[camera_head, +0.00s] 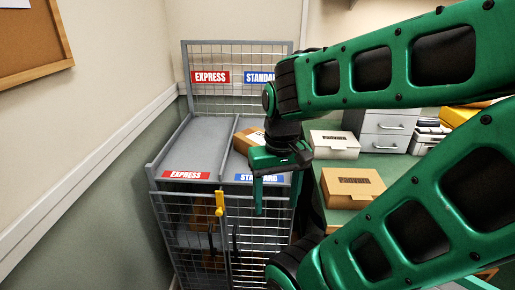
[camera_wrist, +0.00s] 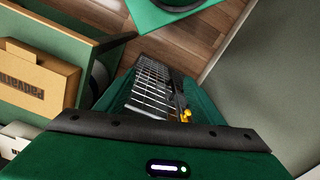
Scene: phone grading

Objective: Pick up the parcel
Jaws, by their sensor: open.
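The task does not say which parcel, and several boxes show. A brown printed box (camera_head: 352,187) lies on the green table at the right in the head view, and a brown printed box (camera_wrist: 38,82) shows at the left in the wrist view. A white box (camera_head: 334,145) sits behind the brown one on the table. Another brown box (camera_head: 249,140) lies in the STANDARD bay, partly hidden by my arm. My gripper (camera_head: 277,196) is open, pointing down in front of the STANDARD bay, left of the table boxes and apart from them. I see nothing between its fingers.
A grey wire cage (camera_head: 190,135) has EXPRESS and STANDARD bays, with a yellow latch (camera_head: 219,203) on its front. The EXPRESS bay is empty. Grey drawers (camera_head: 386,130) and a yellow item (camera_head: 458,116) stand behind on the table. A wall is close at left.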

